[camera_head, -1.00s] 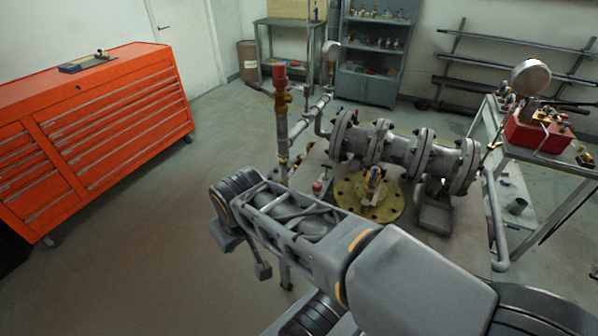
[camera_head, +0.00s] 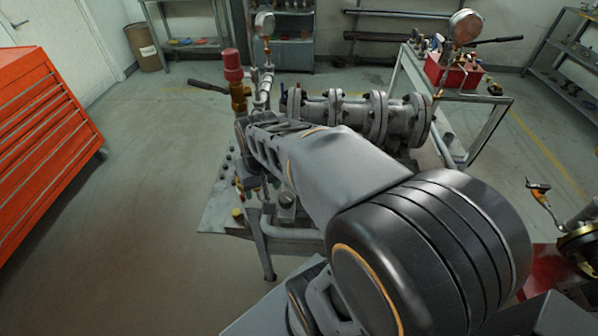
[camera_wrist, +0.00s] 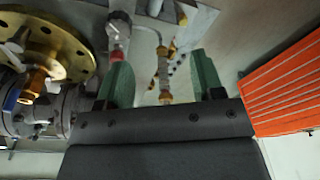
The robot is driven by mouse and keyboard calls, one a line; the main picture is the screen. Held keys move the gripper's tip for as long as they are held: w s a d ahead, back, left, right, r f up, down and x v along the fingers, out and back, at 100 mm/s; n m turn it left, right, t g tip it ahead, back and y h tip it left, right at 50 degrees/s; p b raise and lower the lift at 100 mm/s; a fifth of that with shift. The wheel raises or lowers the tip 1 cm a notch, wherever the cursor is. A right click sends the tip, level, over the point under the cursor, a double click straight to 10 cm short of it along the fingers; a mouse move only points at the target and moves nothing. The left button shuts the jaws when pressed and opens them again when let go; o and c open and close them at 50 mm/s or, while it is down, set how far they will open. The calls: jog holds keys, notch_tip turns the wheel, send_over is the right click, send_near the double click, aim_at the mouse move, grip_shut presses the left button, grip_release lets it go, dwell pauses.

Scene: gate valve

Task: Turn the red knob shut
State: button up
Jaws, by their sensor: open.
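A red knob-like cylinder (camera_head: 233,65) stands upright on a brass fitting in the head view, just beyond the far end of my arm. The wrist view shows a red part (camera_wrist: 119,24) on a pale fitting at the top, just past the left fingertip; I cannot tell whether it is the same piece. My gripper (camera_wrist: 160,82) is open, its two green fingers apart with nothing held. Brass fittings (camera_wrist: 165,72) show beyond the gap between the fingers, apart from them as far as I can see. In the head view my arm hides the gripper.
A grey flanged pipe (camera_head: 345,112) lies right of the red cylinder. A yellow round flange (camera_wrist: 55,45) is at the left in the wrist view. An orange drawer cabinet (camera_head: 40,140) stands left, with open floor before it. A side table (camera_head: 490,105) carries a red box.

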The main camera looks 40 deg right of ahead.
jog(key=w+d+f+m+g+y, duration=0.1)
jog(key=w+d+f+m+y, duration=0.1)
jog(key=w+d+m, duration=0.6)
jog(key=w+d+f+m+g+y, duration=0.1)
jog(key=d+m+y, duration=0.2)
jog(key=d+m, duration=0.7)
jog(key=f+n, duration=0.1)
jog(key=f, duration=0.3)
jog(key=a+f+n+p, duration=0.1)
jog(key=f, duration=0.3)
jog(key=a+f+n, duration=0.1)
jog(key=f, duration=0.3)
jog(key=shift+a+f, duration=0.1)
jog(key=shift+a, duration=0.1)
jog(key=shift+c, duration=0.2)
jog(key=c, duration=0.9)
